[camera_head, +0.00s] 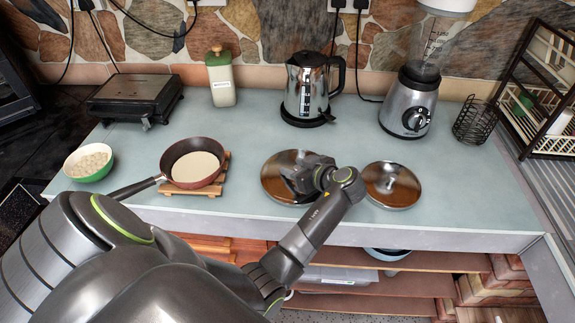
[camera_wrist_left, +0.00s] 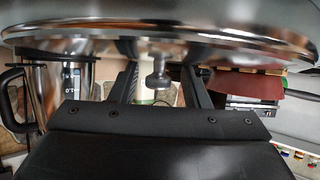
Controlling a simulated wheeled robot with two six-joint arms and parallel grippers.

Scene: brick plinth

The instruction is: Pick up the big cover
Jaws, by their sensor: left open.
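The big cover (camera_head: 275,171) is a round, shiny metal lid lying on the counter's front part, partly hidden by my left gripper (camera_head: 305,178). In the left wrist view the shiny cover (camera_wrist_left: 80,22) fills the top of the picture, with its small dark knob (camera_wrist_left: 158,74) between the two open fingers. The fingers stand apart on either side of the knob, and I see no contact. A smaller shiny cover (camera_head: 392,184) lies just to the right. My right gripper is not in view.
A frying pan (camera_head: 194,165) on a wooden board stands left of the big cover. A kettle (camera_head: 306,88) and a blender (camera_head: 408,105) stand behind. A white bowl-like green bowl (camera_head: 89,163) is far left. The counter between cover and kettle is clear.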

